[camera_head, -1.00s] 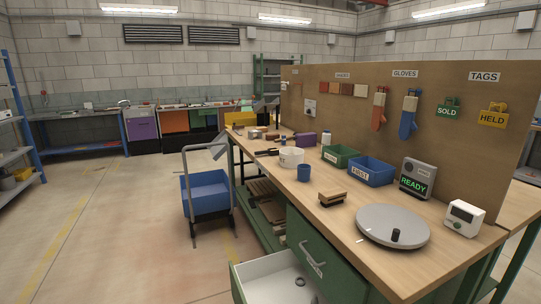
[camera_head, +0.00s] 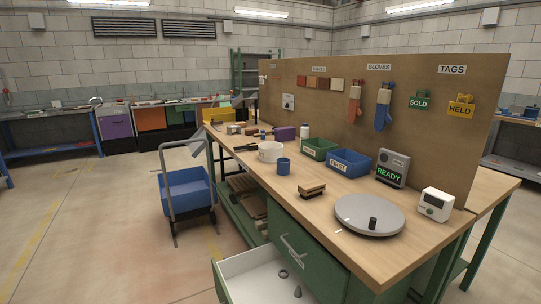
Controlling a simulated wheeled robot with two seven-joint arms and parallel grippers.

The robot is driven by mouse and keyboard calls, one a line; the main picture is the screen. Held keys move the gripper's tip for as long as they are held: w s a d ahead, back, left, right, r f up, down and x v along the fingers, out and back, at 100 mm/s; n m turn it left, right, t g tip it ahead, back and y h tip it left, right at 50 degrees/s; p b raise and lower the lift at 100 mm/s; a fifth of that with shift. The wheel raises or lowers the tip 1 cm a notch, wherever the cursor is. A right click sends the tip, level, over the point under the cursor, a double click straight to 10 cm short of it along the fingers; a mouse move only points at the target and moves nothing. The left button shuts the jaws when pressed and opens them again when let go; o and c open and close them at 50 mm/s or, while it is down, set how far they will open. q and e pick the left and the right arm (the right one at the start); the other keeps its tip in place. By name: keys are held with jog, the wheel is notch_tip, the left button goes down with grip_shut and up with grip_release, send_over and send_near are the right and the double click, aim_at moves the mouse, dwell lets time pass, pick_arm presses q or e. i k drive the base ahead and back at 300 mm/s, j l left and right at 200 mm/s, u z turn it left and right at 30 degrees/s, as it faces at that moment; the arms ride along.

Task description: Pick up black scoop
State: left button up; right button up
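A small dark, long-handled item (camera_head: 246,148) lies on the workbench just left of the white pot (camera_head: 271,152). It may be the black scoop, but it is too small to tell. Neither of my grippers is in view.
The wooden workbench (camera_head: 326,188) holds a blue cup (camera_head: 284,166), a green bin (camera_head: 319,149), a blue bin (camera_head: 349,163), a brush (camera_head: 312,190) and a grey round plate (camera_head: 370,214). An open drawer (camera_head: 238,268) juts out in front. A blue cart (camera_head: 187,190) stands left of the bench. Floor at left is clear.

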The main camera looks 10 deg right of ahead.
aim_at(252, 147)
jog(key=i+j+u, duration=0.3)
jog(key=i+j, duration=0.4)
jog(key=i, duration=0.35)
jog(key=i+j, duration=0.25)
jog(key=i, duration=0.3)
jog(key=i+j+u, duration=0.1)
jog(key=i, duration=0.45)
jog(key=i+j, duration=0.25)
jog(key=i, duration=0.3)
